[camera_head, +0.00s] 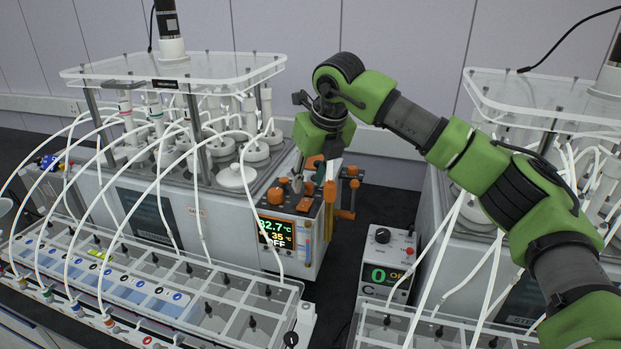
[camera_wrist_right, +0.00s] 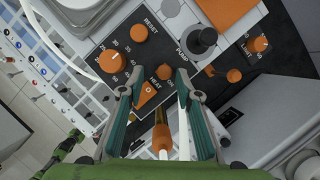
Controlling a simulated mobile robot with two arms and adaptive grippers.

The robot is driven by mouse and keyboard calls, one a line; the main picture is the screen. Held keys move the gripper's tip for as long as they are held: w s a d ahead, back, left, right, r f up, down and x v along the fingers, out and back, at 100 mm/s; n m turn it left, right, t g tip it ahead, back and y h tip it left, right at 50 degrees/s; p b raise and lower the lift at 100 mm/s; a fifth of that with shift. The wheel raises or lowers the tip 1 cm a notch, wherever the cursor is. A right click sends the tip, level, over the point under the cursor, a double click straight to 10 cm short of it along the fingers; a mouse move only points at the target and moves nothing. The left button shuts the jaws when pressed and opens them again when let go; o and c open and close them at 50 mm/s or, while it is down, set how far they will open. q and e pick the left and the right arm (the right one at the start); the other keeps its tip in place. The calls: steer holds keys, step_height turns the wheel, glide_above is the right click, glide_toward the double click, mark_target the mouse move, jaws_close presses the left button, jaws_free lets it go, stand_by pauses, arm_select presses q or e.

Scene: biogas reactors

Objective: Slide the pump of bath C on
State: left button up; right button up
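The bath (camera_head: 215,215) under my right gripper has a display (camera_head: 277,232) reading about 32.7, 35 and OFF. Its control panel (camera_wrist_right: 105,47) shows in the wrist view, with RESET, HEAT, PUMP and LIMIT labels. My left gripper is not in view.
A box marked C (camera_head: 385,265), reading 0 OFF, stands right of the bath. Orange-handled parts (camera_head: 345,195) stick out at the bath's right end. White tubes run to a clear-topped rack (camera_head: 185,290) in front. Another bath (camera_head: 525,290) stands on the right.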

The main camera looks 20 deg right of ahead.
steer(key=v, duration=1.2)
